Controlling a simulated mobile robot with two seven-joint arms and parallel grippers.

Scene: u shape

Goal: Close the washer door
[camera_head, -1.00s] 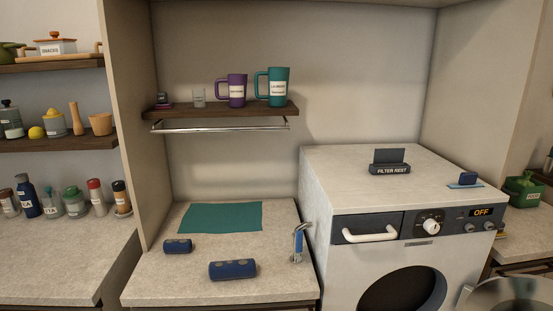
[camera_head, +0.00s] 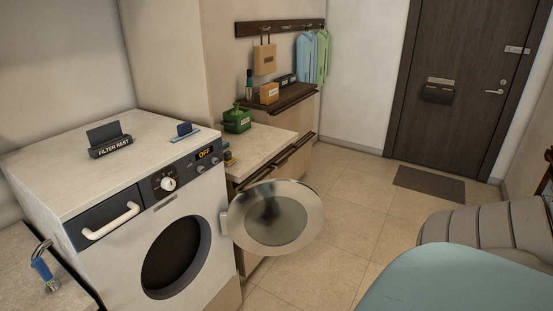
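The white washer (camera_head: 130,230) stands at the left with a dark control panel and a display reading OFF. Its round door (camera_head: 275,217), a silver ring with smoky glass, hangs wide open on the right side of the dark drum opening (camera_head: 172,257). The door sticks out over the floor in front of the neighbouring counter. Neither of my grippers is in view.
A counter (camera_head: 262,146) with a green box (camera_head: 237,120) stands right of the washer. A padded grey seat (camera_head: 490,240) and a light blue surface (camera_head: 450,280) fill the lower right. Tiled floor (camera_head: 345,222) is free between them and the door.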

